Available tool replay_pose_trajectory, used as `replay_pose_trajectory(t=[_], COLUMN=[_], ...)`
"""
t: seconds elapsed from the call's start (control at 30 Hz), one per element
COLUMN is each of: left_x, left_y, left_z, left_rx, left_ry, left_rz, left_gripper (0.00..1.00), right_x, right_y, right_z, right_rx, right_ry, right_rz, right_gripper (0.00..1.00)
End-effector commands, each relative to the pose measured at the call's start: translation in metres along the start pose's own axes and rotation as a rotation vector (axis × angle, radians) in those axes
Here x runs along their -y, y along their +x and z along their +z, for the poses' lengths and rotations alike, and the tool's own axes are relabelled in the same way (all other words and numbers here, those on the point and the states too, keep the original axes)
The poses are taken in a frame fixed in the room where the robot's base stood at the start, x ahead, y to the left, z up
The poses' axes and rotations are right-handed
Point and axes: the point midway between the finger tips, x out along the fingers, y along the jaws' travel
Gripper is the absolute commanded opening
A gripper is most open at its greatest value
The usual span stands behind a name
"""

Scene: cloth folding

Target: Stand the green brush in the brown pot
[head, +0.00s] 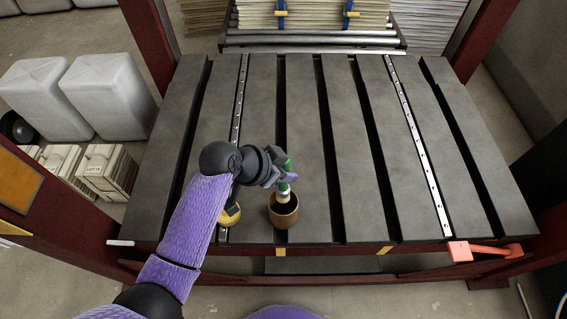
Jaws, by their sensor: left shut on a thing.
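The brown pot (283,218) stands upright on the dark slatted table, near its front edge, with a dark opening facing up. My left gripper (284,172) is shut on the green brush (287,163) just above and behind the pot. The brush is roughly upright, green end up. Its pale band and brown lower end point down at the pot's mouth. The lower end overlaps the far side of the opening; I cannot tell whether it is inside the rim. The gripper hides part of the brush. My right gripper is not in view.
A yellow round object (231,214) sits left of the pot, partly hidden by my left arm. The table (350,150) has long gaps between its slats and is clear to the right. A red handle (485,252) juts out at the front right edge.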

Motion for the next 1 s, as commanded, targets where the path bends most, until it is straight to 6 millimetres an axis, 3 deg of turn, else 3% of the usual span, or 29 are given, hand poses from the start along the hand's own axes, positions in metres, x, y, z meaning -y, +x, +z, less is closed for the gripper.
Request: replay_pose_trajectory(t=[0.03,0.6,0.97,1.0], left_x=[0.0,0.0,0.0,0.0], left_y=[0.009,0.054,0.059,0.059], left_z=[0.009,0.049,0.053,0.053], left_rx=[0.002,0.002,-0.002,-0.002], left_ry=[-0.003,-0.001,0.0,0.0], left_rz=[0.002,0.001,-0.001,-0.001], left_gripper=[0.0,0.0,0.0,0.43], right_x=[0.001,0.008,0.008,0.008], right_y=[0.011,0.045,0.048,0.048], right_z=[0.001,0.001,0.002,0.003], right_rx=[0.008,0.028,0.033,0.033], right_ry=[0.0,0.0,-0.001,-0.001], right_rz=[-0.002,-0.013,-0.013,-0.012], right_gripper=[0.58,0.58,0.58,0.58])
